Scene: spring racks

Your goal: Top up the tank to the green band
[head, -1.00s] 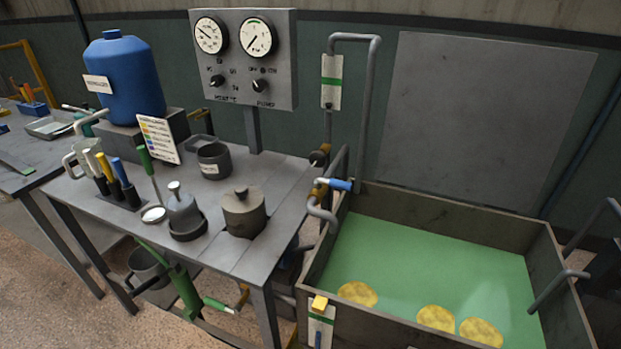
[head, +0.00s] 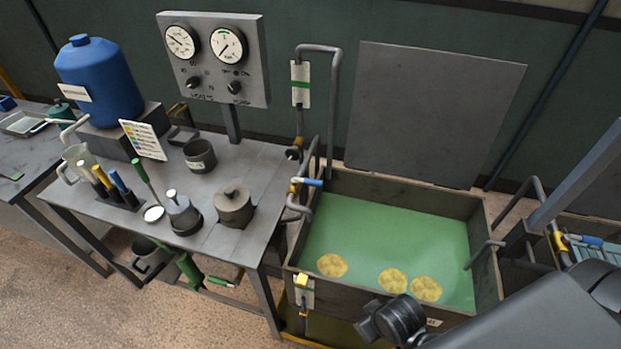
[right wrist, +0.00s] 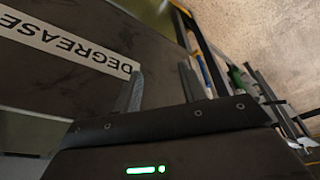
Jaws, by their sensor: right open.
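The tank (head: 480,250) is an open metal basin of green liquid with several yellow discs in it. A white gauge plate with a yellow block (head: 303,281) is on its front left corner; its level is too small to read. A pipe with a blue-handled valve (head: 310,182) reaches over its left rim. A white plate with a green band (head: 300,83) is on the tall pipe. My right gripper (right wrist: 162,85) is open and empty, near a dark wall lettered "DEGREASE" (right wrist: 65,45). In the head view my right arm is at lower right. My left gripper is not in view.
Left of the tank, a bench (head: 165,238) carries a blue drum (head: 100,85), pots, coloured-handled tools and a gauge panel (head: 215,60). A second blue-handled valve (head: 590,241) is at the right edge.

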